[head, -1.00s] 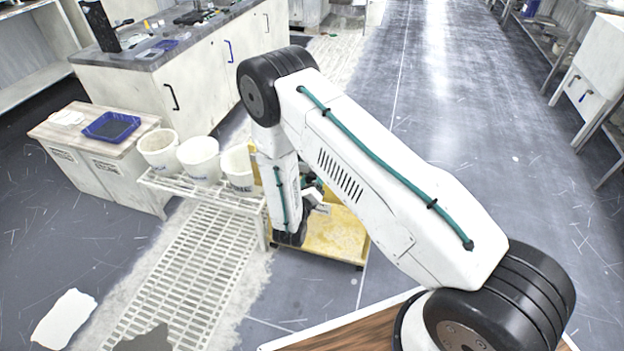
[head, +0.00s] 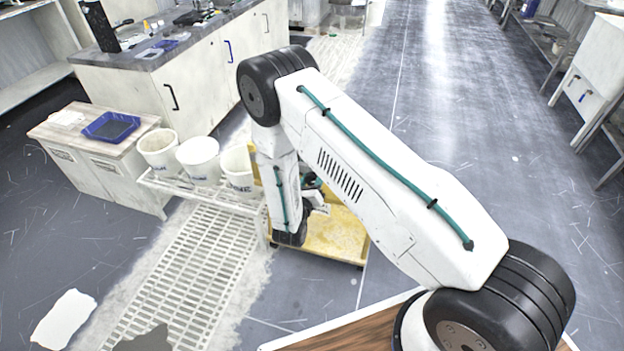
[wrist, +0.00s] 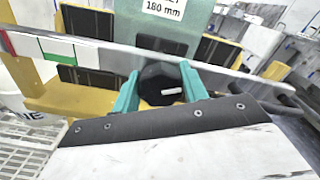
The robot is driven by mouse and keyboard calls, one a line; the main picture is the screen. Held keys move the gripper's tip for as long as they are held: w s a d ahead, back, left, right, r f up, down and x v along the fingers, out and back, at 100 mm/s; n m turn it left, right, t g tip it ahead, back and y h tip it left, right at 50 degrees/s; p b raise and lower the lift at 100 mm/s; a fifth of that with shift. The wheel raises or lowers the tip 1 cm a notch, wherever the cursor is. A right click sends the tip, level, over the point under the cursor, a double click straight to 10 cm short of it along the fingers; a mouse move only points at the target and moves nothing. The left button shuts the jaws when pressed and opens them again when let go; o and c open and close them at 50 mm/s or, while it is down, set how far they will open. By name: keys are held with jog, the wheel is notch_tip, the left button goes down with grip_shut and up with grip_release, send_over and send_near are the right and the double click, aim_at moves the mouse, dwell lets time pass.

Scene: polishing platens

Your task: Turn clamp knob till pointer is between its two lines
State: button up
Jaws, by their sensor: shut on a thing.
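The black clamp knob (wrist: 158,80) is in the middle of the wrist view, in front of a long pale metal bar (wrist: 225,78). A short white mark (wrist: 172,91) shows on its face, lying nearly level. My gripper (wrist: 160,84) has its two teal fingers on either side of the knob, shut on it. A green patch (wrist: 58,50) with white beside it shows on the bar at the left. I cannot make out the pointer or its two lines for certain. In the head view my arm hides most of the knob and gripper.
A green plate with a "180 mm" label (wrist: 164,8) and dark pads (wrist: 90,22) stand behind the bar. In the head view the yellow cart (head: 335,240) stands beside a white rack with several buckets (head: 198,158). The floor at the right is open.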

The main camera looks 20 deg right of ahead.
jog(key=m, duration=0.6)
jog(key=shift+d, duration=0.1)
jog(key=shift+m, duration=0.4)
jog(key=o, duration=0.9)
jog(key=shift+o, duration=0.2)
jog(key=v, duration=0.8)
